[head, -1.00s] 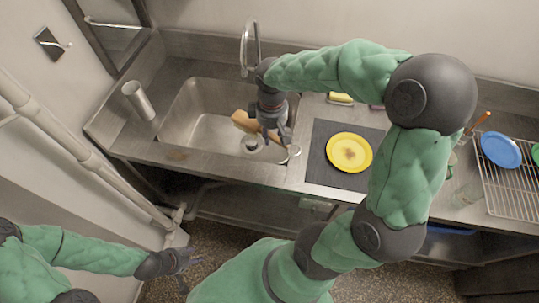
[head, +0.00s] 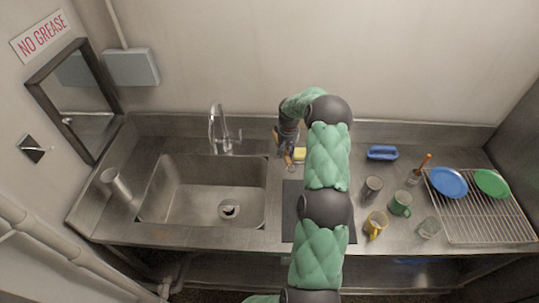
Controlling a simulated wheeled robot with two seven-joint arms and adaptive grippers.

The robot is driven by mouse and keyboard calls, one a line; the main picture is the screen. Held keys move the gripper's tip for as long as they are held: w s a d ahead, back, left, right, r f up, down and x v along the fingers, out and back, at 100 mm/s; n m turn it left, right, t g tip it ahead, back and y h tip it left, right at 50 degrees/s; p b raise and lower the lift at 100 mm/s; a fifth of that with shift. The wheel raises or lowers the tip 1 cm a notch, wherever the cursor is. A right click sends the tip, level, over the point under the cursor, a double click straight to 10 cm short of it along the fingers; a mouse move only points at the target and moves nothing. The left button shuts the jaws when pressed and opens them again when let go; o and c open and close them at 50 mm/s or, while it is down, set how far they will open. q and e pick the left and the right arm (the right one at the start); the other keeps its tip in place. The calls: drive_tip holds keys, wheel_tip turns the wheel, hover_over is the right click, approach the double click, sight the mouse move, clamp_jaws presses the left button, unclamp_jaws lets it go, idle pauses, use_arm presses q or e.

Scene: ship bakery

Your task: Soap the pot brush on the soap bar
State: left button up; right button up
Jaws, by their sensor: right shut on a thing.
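My right gripper (head: 286,150) is at the back of the counter, right of the sink, pointing down. It is shut on a brown wooden thing, apparently the pot brush (head: 288,161), which is small and partly hidden by the gripper. A yellow block (head: 300,154), which looks like the soap bar, lies just right of the gripper, partly covered by my arm. I cannot tell whether the brush touches it. My left gripper is out of view.
The empty sink (head: 185,205) and its faucet (head: 221,130) are on the left. A dark mat (head: 291,225) lies under my arm. Right are a blue item (head: 382,153), a grey cup (head: 372,188), yellow mug (head: 375,224), green mug (head: 401,204), glass (head: 429,228) and rack (head: 490,223) with plates.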

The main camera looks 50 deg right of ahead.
drive_tip(key=s+d+f+m+p, duration=0.3)
drive_tip(key=s+d+f, duration=0.15)
drive_tip(key=d, duration=0.45)
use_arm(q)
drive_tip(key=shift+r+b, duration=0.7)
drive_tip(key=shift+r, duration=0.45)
use_arm(e)
drive_tip(key=shift+d+f, duration=0.15)
drive_tip(key=shift+f, duration=1.25)
drive_tip(key=shift+d+f, duration=0.1)
drive_tip(key=shift+f, duration=1.25)
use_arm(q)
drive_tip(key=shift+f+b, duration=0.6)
use_arm(e)
drive_tip(key=shift+f, duration=0.6)
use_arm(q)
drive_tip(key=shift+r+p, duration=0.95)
use_arm(e)
wheel_tip(320, 180, up, 7)
drive_tip(key=shift+a, duration=0.1)
